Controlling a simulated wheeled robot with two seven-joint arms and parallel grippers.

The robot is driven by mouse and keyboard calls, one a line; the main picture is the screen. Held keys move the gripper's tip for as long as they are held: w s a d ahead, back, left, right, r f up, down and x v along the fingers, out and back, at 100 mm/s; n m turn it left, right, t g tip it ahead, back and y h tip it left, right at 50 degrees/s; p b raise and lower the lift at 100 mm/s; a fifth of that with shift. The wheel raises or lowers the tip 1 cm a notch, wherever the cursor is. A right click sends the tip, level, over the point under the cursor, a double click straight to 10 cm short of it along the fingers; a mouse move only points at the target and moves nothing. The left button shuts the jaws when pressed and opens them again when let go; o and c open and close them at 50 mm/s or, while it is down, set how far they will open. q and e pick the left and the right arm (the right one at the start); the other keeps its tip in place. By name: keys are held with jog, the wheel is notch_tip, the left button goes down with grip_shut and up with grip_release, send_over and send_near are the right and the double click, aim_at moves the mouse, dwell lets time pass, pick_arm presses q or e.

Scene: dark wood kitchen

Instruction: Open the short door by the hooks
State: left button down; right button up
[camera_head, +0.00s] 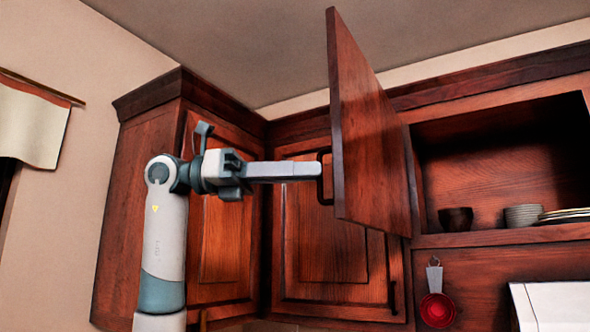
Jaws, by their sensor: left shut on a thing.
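The fingers hide part of the handle. My right gripper is not in view.
The open shelf (480,239) at the right holds a dark bowl (455,219), small stacked bowls (522,215) and plates (567,214). Closed tall cabinet doors (325,245) stand behind my left arm. A white box-like thing (552,306) is at the lower right.

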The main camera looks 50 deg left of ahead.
pick_arm(q)
jog(key=c, duration=1.9)
grip_release()
jog(key=shift+w+r, duration=0.2)
jog(key=shift+w, duration=0.15)
jog(key=shift+o, duration=0.2)
jog(key=b+v, duration=0.1)
jog(key=v, duration=1.6)
jog(key=shift+a+b, duration=0.25)
jog(key=shift+b, duration=0.15)
jog(key=shift+f, duration=0.1)
